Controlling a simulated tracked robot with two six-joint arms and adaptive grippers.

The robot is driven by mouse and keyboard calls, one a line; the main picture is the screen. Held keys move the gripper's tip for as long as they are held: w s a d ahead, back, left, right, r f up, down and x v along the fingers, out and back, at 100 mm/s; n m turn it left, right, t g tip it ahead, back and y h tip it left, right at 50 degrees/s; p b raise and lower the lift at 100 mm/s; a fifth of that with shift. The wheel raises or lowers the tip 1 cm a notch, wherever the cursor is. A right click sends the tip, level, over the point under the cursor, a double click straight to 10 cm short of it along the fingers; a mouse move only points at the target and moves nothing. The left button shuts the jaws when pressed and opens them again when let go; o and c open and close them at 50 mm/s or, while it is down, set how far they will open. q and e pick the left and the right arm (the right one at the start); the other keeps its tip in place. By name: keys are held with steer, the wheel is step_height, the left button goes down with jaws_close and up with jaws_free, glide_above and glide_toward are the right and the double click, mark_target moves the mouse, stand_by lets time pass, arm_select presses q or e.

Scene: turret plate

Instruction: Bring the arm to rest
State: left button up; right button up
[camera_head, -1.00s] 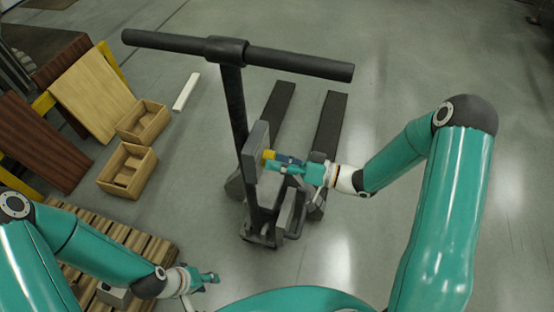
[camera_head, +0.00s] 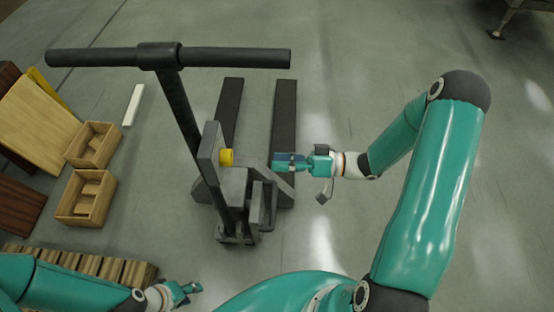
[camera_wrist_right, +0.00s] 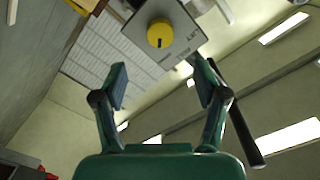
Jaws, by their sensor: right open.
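My right gripper (camera_head: 284,162) is in the middle of the head view, to the right of the pallet jack's grey control box (camera_head: 208,153). In the right wrist view the right gripper (camera_wrist_right: 160,82) is open and empty. A yellow knob (camera_wrist_right: 160,33) on the grey box face (camera_wrist_right: 185,45) shows beyond the fingertips, apart from them. The knob also shows in the head view (camera_head: 226,157), left of the gripper with a gap between. My left gripper (camera_head: 188,290) is low at the left in the head view, beside a slatted pallet; its fingers are too small to judge.
The dark pallet jack has a long handle bar (camera_head: 230,57) and two forks (camera_head: 284,120) on the floor. Two wooden crates (camera_head: 62,208) stand at the left, near leaning boards (camera_head: 35,125) and a slatted pallet (camera_head: 105,265). The floor (camera_head: 390,70) at the right is open.

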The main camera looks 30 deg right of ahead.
steer(key=w+a+f+m+g+h, duration=0.1)
steer(key=a+f+m+h, duration=0.2)
steer(key=f, duration=0.4)
steer(key=w+a+f+m+g+h, duration=0.1)
steer(key=w+a+f+h, duration=0.15)
steer(key=f+h, duration=0.3)
steer(key=s+a+f+g+h, duration=0.1)
steer(key=s+a+f+g, duration=0.1)
steer(key=s, duration=0.5)
steer(key=s+a+f+g+h, duration=0.1)
steer(key=s+a+f+g, duration=0.2)
steer(key=s+f+g, duration=0.2)
steer(key=s+f, duration=0.1)
steer(key=s, duration=0.2)
steer(key=shift+s+a+m, duration=0.15)
steer(key=shift+s+m, duration=0.05)
steer(key=shift+m, duration=0.2)
steer(key=shift+h, duration=0.25)
